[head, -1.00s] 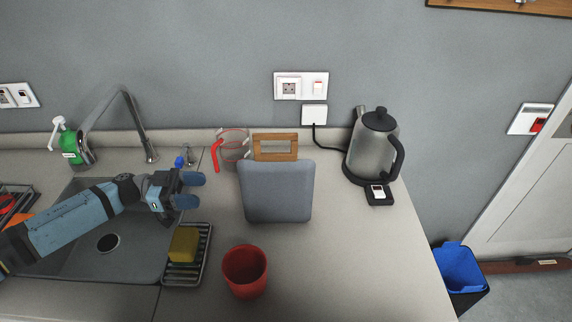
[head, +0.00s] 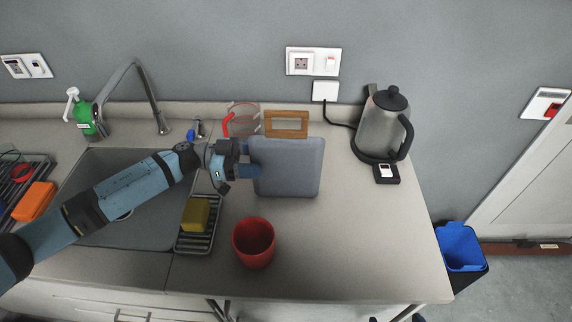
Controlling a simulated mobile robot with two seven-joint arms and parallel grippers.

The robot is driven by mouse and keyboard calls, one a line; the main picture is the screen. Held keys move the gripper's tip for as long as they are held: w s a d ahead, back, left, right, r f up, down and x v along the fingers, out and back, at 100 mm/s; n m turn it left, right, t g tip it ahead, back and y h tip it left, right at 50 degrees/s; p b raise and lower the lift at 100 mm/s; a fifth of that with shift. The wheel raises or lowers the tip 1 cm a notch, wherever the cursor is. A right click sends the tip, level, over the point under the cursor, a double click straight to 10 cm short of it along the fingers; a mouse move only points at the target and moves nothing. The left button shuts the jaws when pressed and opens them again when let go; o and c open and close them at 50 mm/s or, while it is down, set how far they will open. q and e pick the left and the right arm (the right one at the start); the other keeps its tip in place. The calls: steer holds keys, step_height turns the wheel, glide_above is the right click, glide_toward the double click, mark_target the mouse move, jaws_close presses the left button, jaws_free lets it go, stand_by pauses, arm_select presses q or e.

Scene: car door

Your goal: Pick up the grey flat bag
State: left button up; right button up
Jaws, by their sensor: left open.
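The grey flat bag (head: 290,167) stands on the counter, leaning back against a wooden frame (head: 286,124). My left gripper (head: 250,160) is at the bag's left edge, with its fingers pointing right. The fingers are open and partly overlap the edge in the head view. I cannot tell whether they touch the bag or have it between them. My right gripper is not in view.
A red cup (head: 254,243) stands in front of the bag. A glass jug with a red handle (head: 242,119) is behind my gripper. A kettle (head: 383,124) is at the right. A sponge (head: 195,214) lies on a rack beside the sink (head: 130,225).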

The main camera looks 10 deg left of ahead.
mark_target(286, 160)
arm_select(q)
steer(key=shift+w+d, duration=0.25)
steer(key=shift+d, duration=0.95)
steer(key=c, duration=1.1)
steer(key=shift+o, duration=0.2)
steer(key=shift+r, duration=0.1)
